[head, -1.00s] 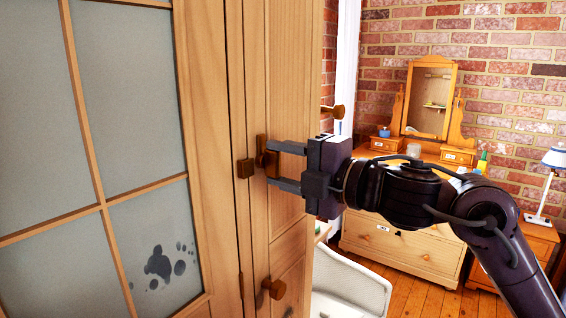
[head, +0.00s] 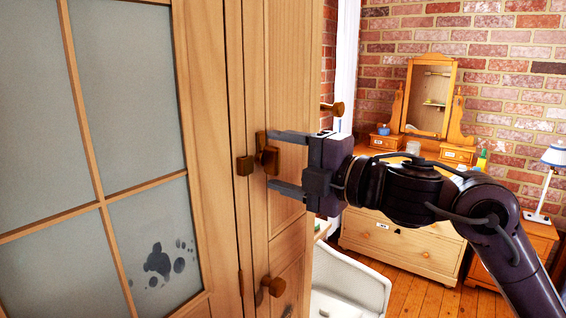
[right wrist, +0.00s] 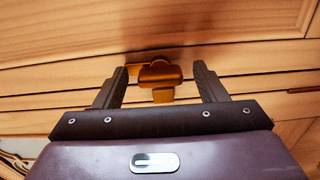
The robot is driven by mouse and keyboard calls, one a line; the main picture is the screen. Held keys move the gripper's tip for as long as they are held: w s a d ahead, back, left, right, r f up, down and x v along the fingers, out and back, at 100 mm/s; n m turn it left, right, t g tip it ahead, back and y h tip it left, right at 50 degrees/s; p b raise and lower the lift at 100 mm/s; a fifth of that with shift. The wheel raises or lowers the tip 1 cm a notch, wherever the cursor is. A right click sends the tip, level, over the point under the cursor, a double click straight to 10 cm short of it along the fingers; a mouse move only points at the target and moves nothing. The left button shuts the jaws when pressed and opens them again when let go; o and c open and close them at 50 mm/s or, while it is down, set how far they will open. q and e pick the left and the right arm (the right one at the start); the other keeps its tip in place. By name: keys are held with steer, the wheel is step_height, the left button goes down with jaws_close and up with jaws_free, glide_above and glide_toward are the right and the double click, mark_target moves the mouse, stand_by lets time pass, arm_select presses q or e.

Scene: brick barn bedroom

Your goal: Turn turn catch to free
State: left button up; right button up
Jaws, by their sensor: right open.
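The turn catch (head: 269,157) is a small brown metal piece on the wooden cabinet front, beside the seam between two panels. A separate brown block (head: 245,166) sits just left of it across the seam. In the head view the catch's bar looks roughly upright. My right gripper (head: 271,161) is open, one finger above the catch and one below, pointing at the panel. In the right wrist view the catch (right wrist: 160,74) shows between the two spread fingers, with a gap on each side. The block (right wrist: 163,96) shows below it. My left gripper is not in view.
A glass-paned door (head: 130,100) fills the left. A white chair (head: 350,285) and a dresser with mirror (head: 400,240) stand behind my right arm.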

steer(key=b+v, duration=0.3)
steer(key=v, duration=0.4)
steer(key=shift+s+d, duration=0.2)
